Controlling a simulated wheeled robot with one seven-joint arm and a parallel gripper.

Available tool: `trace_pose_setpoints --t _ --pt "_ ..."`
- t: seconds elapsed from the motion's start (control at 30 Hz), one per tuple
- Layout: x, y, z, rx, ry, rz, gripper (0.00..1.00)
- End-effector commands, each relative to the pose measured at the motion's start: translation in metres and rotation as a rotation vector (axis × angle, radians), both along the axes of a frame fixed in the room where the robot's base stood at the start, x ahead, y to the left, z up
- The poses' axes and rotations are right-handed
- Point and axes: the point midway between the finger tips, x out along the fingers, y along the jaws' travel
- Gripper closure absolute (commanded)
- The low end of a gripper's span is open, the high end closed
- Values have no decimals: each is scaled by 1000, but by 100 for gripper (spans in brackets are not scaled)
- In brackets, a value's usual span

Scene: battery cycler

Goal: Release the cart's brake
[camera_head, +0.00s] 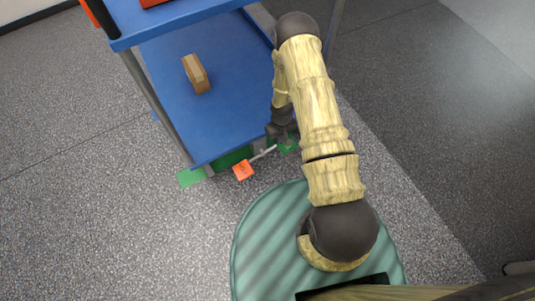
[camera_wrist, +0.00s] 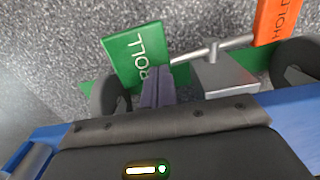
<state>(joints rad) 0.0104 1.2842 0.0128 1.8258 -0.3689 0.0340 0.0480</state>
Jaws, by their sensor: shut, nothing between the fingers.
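The cart (camera_head: 205,125) has blue shelves and grey posts. At its near lower edge is a brake bar (camera_wrist: 232,44) on a grey block (camera_wrist: 222,76). One end carries an orange paddle (camera_head: 243,170) marked HOLD, also in the wrist view (camera_wrist: 275,18). The other end carries a green paddle (camera_head: 289,147) marked ROLL, larger in the wrist view (camera_wrist: 128,52). My gripper (camera_head: 281,136) is shut and empty beside the green paddle. Its fingertips (camera_wrist: 156,78) overlap the paddle's lower edge in the wrist view; I cannot tell whether they touch it.
A brown wooden block (camera_head: 196,74) rests on the lower blue shelf. Dark rounded wheels (camera_wrist: 110,98) show under the cart's edge in the wrist view. A green floor piece (camera_head: 191,177) lies by the near left post. The grey floor is clear to the left.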

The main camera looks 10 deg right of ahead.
Motion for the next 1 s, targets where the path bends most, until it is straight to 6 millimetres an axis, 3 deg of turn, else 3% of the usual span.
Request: trace_pose_setpoints --t 1.0 --pt "0 1 -13 1 0 1 100"
